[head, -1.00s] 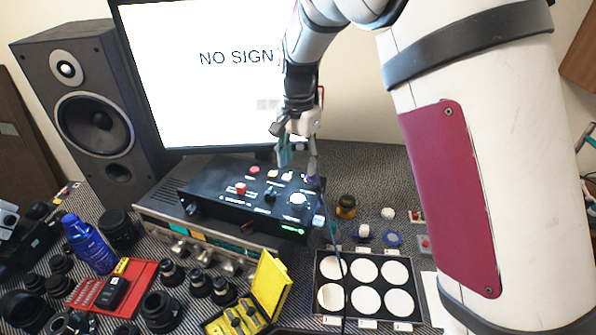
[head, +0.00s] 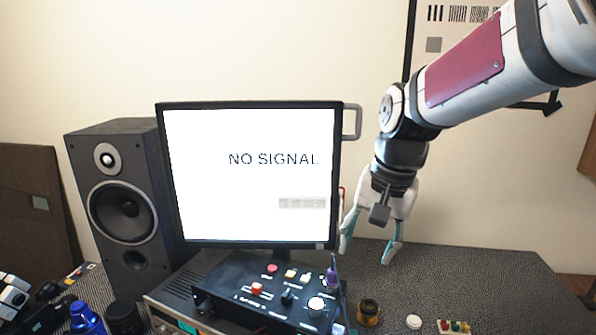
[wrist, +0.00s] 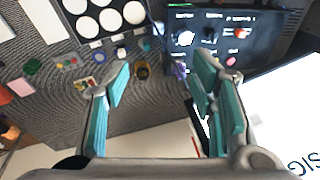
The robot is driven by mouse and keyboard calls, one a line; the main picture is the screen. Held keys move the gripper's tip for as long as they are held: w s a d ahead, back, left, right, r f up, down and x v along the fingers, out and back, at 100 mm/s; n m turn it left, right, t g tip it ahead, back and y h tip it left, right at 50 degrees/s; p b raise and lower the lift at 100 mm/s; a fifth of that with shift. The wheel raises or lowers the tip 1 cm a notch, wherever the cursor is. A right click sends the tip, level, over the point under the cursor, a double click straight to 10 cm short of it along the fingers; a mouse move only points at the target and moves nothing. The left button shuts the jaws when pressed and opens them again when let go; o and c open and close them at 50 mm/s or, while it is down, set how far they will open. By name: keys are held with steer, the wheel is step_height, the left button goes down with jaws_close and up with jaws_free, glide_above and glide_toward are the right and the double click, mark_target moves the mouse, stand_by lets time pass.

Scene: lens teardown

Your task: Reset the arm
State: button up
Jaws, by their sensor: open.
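My gripper (head: 368,250) hangs at the end of my arm, right of the monitor and above the back of the table in the head view. Its two teal-padded fingers are spread apart and point down. In the wrist view my gripper (wrist: 160,85) shows the same wide gap with nothing held between the fingers. The fingers touch nothing that I can see.
A monitor (head: 250,215) reading NO SIGNAL and a speaker (head: 125,205) stand left. A black control box (head: 245,290) sits in front, with an amber jar (head: 369,312) beside it. A white-disc tray (wrist: 112,20) shows in the wrist view. The table's back right (head: 470,275) is clear.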

steer(key=s+d+r+n+t, duration=0.1)
steer(key=s+d+r, duration=0.3)
steer(key=s, duration=0.6)
steer(key=shift+s+d+r+n+t, duration=0.15)
steer(key=shift+n+t, duration=0.25)
steer(key=shift+n, duration=0.3)
steer(key=s, duration=0.3)
steer(key=s+d+n+t+h, duration=0.1)
steer(key=s, duration=0.2)
steer(key=s+d+n, duration=0.1)
steer(key=s, duration=0.1)
steer(key=shift+s+d+f+t, duration=0.25)
steer(key=shift+s+f+t, duration=0.15)
steer(key=shift+c, duration=0.2)
